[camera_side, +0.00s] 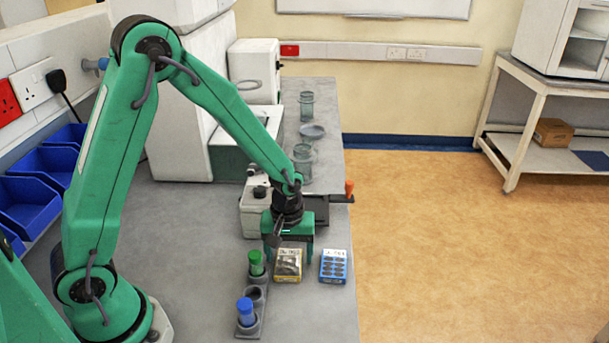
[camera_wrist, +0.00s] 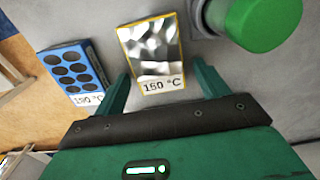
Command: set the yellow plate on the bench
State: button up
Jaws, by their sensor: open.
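The yellow plate (camera_side: 288,265) has a yellow border, a grey patterned face and a temperature label. It appears to rest on the grey bench (camera_side: 200,270), near the bench's right edge. It also shows in the wrist view (camera_wrist: 152,45), in front of and between my fingers. My gripper (camera_side: 289,256) is open, low at the plate with a finger toward each side. In the wrist view the two green fingers (camera_wrist: 161,72) are spread apart, with the plate's labelled end between them. I cannot tell whether they touch it.
A blue plate (camera_side: 334,266) with dark round spots lies just right of the yellow one. Glass jars (camera_side: 306,106) stand farther back.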

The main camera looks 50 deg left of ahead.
aim_at(287, 256)
notch_tip(287, 256, up, 12)
jog(key=shift+r, duration=0.15)
dwell(0.6)
dwell(0.5)
jog(key=s+a+r+m+t, duration=0.2)
jog(key=s+r+m, duration=0.2)
jog(key=s+r, duration=0.2)
jog(key=s+a+r+m+t, duration=0.2)
jog(key=s+r+m, duration=0.3)
jog(key=s, duration=0.3)
jog(key=shift+s+r+t, duration=0.3)
jog(key=shift+r+t, duration=0.25)
jog(key=shift+t, duration=0.25)
